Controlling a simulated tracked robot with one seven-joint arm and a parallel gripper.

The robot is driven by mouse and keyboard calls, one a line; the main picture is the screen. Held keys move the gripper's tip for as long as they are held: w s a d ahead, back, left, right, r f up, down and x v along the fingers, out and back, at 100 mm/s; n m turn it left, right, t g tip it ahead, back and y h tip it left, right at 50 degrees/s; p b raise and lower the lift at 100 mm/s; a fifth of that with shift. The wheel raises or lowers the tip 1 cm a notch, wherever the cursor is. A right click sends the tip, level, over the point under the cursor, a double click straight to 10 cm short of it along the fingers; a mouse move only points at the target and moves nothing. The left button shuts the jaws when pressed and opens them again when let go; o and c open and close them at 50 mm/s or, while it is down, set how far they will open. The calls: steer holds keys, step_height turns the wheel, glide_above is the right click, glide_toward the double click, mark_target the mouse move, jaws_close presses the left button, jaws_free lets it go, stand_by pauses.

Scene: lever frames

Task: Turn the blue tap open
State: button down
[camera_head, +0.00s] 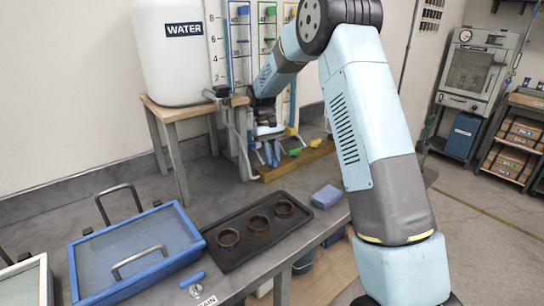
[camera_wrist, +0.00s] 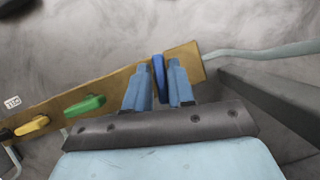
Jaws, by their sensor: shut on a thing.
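The blue tap (camera_wrist: 159,78) shows in the wrist view as a narrow blue handle standing on a wooden board (camera_wrist: 205,65), near the board's right end. My gripper (camera_wrist: 159,88) is shut on it, with one blue-grey finger on each side of the handle. In the head view my gripper (camera_head: 271,150) reaches down to the board beside the gauge panel. There the blue tap is hard to tell from my bluish fingers. The tap's pipe and base are hidden.
A green tap (camera_wrist: 85,106) and a yellow tap (camera_wrist: 32,125) sit on the same board, left of my gripper. A white water tank (camera_head: 172,60) stands on a wooden stand behind. A dark tray (camera_head: 235,262) with three rings and a blue sponge (camera_head: 327,196) lie on the bench.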

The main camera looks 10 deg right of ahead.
mark_target(275, 160)
steer(key=shift+n+h, duration=0.4)
steer(key=shift+n, duration=0.7)
steer(key=c, duration=1.1)
jaws_free()
steer(key=shift+c, duration=0.2)
steer(key=shift+r, duration=0.1)
steer(key=shift+r, duration=0.3)
step_height(275, 160, up, 2)
steer(key=shift+w+r, duration=0.1)
steer(key=shift+r, duration=0.05)
steer(key=s+d+r, duration=0.2)
steer(key=s+r, duration=0.7)
steer(key=s, duration=0.5)
steer(key=shift+r, duration=0.4)
